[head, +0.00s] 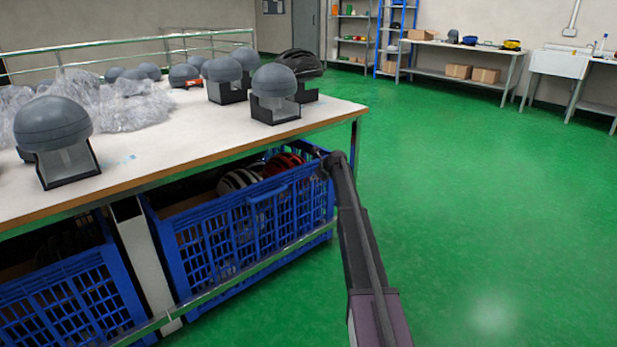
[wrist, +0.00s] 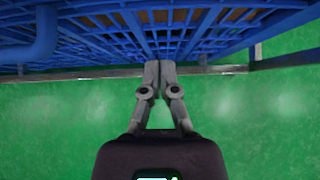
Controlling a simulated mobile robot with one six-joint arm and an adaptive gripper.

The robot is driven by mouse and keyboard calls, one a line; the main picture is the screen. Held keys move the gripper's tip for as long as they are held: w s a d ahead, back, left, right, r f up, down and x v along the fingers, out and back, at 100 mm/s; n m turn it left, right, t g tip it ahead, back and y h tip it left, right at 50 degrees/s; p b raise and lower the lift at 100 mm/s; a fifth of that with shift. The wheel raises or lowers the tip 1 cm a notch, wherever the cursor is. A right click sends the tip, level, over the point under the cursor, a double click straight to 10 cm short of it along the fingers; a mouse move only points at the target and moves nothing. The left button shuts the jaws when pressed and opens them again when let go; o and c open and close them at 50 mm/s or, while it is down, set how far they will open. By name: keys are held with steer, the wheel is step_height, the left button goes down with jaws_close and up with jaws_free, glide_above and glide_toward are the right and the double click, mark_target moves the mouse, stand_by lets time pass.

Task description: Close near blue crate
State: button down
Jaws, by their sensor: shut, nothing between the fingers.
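Two blue lattice crates sit under the table. The right blue crate (head: 205,250) has white and red helmets (head: 283,163) inside, and its top right corner shows beyond the table's edge. The left blue crate (head: 75,305) is partly cut off by the picture's edge. My arm reaches to the right crate's far right end in the head view; my gripper's fingers are not clear there. In the wrist view my gripper (wrist: 160,64) is shut and empty, its tips at the blue crate lattice (wrist: 215,35). I cannot tell whether they touch it.
The table (head: 190,150) carries grey dome stands (head: 275,95) and clear plastic wrap (head: 110,105). A metal rail (head: 250,278) runs low along the crates; it also shows in the wrist view (wrist: 90,74). Green floor (head: 490,210) is free at right.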

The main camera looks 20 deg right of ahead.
steer(key=p+v, duration=0.4)
steer(key=v, duration=0.2)
steer(key=shift+s+r, duration=0.15)
steer(key=shift+s, duration=0.05)
stand_by(0.4)
steer(key=s+a+f+n+g, duration=0.2)
steer(key=s+a+n, duration=0.65)
steer(key=s, duration=0.45)
steer(key=s+a+f+n+g, duration=0.2)
steer(key=s+a+n, duration=0.5)
steer(key=s+a, duration=0.4)
steer(key=s+a+n+g+h, duration=0.2)
steer(key=s+a+n, duration=0.2)
steer(key=s+n, duration=0.75)
steer(key=s+a+n+g+h, duration=0.2)
steer(key=s+a+n, duration=0.2)
steer(key=s, duration=1.4)
step_height(320, 180, up, 37)
steer(key=p, duration=3.8)
steer(key=shift+d+p, duration=0.15)
steer(key=shift+p, duration=0.15)
